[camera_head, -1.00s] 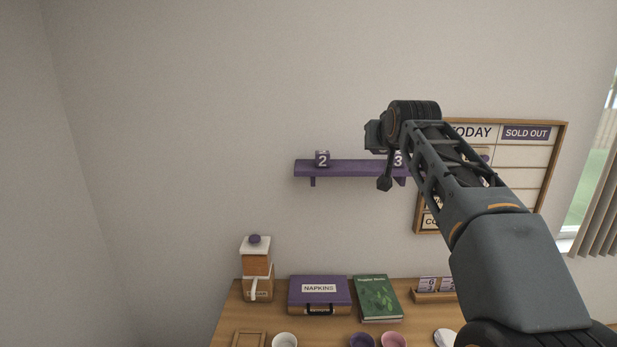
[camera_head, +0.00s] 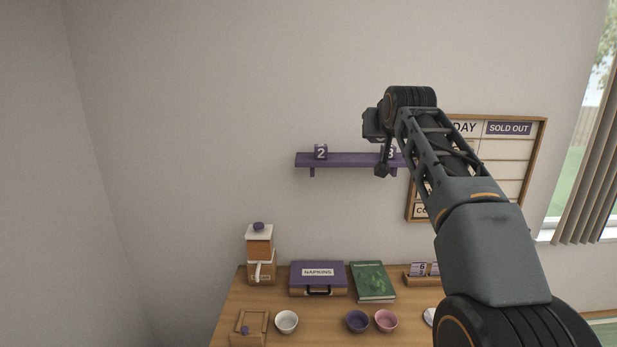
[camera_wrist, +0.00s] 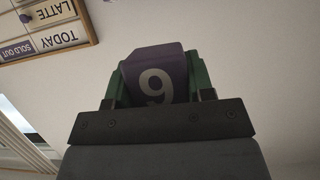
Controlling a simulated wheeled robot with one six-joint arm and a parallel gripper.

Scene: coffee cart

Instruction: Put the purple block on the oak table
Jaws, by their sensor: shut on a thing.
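The purple block (camera_wrist: 158,75) fills the middle of the wrist view, with a white digit that looks like a 9 on its face. My gripper (camera_wrist: 158,82) is shut on it, with a green finger on each side. In the head view my arm is raised in front of the wall, and its end hides the gripper and most of the held block. The oak table (camera_head: 232,312) stands below, well beneath my gripper, with several things on it.
A purple shelf (camera_head: 345,160) holds a block marked 2 (camera_head: 321,152) and one marked 3 (camera_head: 390,153).

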